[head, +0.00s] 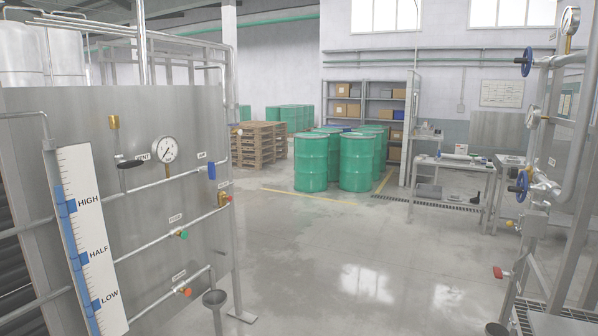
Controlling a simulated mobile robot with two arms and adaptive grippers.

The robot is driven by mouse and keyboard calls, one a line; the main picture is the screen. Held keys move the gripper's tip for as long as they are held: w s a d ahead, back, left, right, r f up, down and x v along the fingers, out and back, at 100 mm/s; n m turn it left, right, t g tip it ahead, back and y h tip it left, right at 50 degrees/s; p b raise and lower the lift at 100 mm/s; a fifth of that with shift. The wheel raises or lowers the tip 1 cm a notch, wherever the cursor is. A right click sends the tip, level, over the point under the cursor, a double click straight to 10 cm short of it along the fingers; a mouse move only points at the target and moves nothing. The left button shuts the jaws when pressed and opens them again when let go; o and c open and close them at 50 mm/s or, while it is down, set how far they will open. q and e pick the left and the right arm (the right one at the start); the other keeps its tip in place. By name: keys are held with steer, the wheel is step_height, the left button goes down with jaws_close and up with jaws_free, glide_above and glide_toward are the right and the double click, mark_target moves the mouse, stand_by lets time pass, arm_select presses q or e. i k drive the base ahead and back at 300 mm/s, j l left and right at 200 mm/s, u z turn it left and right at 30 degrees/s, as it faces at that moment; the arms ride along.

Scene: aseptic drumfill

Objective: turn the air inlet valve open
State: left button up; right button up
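On the grey panel (85,115) at the left are several valves with small labels, most too small to read. A black-handled valve (131,163) sits on the upper pipe, left of a round gauge (164,149). A blue handle (212,171) hangs upright at that pipe's right end. Below are a red and brass fitting (225,199), a green-tipped fitting (181,234) and an orange-tipped fitting (184,291). I cannot tell which one is the air inlet valve. Neither of my grippers is in view.
A white HIGH/HALF/LOW level scale (90,245) stands before the panel. At right, a pipe frame carries blue handwheels (526,62) and a red-handled valve (502,272). Green drums (311,163) and pallets (259,145) stand behind. The middle floor (330,250) is clear.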

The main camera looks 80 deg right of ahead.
mark_target(211, 169)
steer(key=z, duration=2.1)
steer(key=i, duration=0.25)
steer(key=j+z, duration=0.05)
